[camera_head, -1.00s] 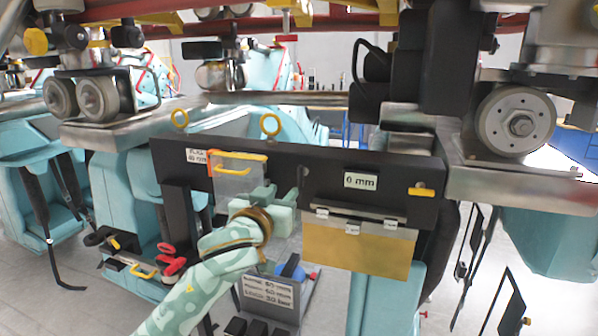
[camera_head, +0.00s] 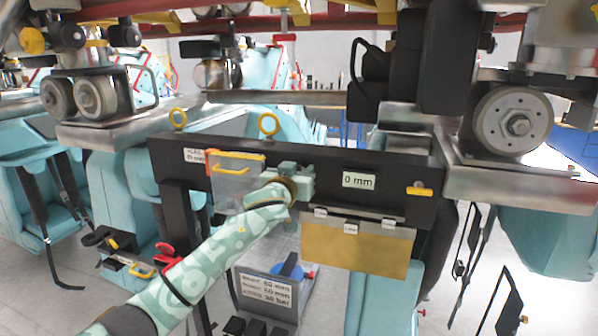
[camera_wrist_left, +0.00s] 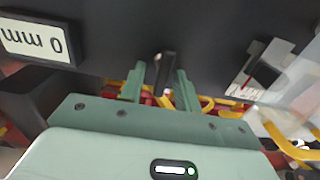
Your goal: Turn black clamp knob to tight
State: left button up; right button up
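The black clamp knob (camera_wrist_left: 167,72) shows in the left wrist view as a small upright black bar against a dark beam. My left gripper (camera_wrist_left: 161,80) is open, with one green finger on each side of the knob. Gaps show between the fingers and the knob; I cannot tell how deep the fingers reach around it. In the head view my left gripper (camera_head: 295,170) is at the front of the black beam (camera_head: 335,158), left of the "0 mm" label (camera_head: 358,180), and the knob is hidden behind it. My right gripper is not in view.
Left of my gripper is a clear panel (camera_head: 230,183) with a yellow handle (camera_head: 230,168). A brass-coloured plate (camera_head: 355,245) hangs below the beam at right. A yellow knob (camera_head: 420,191) sits near the beam's right end. A grey stand with a sign (camera_head: 265,290) is below.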

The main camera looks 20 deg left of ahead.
pick_arm(q)
jog(key=shift+s, duration=0.1)
grip_shut()
jog(key=m+p, duration=0.3)
jog(key=m, duration=0.1)
jog(key=shift+d+p, duration=0.25)
jog(key=shift+p, duration=0.05)
jog(key=m+p, duration=0.2)
jog(key=m, duration=0.2)
jog(key=f+m+p, duration=0.1)
jog(key=m+p, duration=0.1)
jog(key=m, duration=0.3)
jog(key=m+p, duration=0.2)
jog(key=m, duration=0.2)
jog(key=shift+d+f+m, duration=0.2)
jog(key=shift+d+m, duration=0.2)
grip_release()
jog(key=shift+a, duration=0.1)
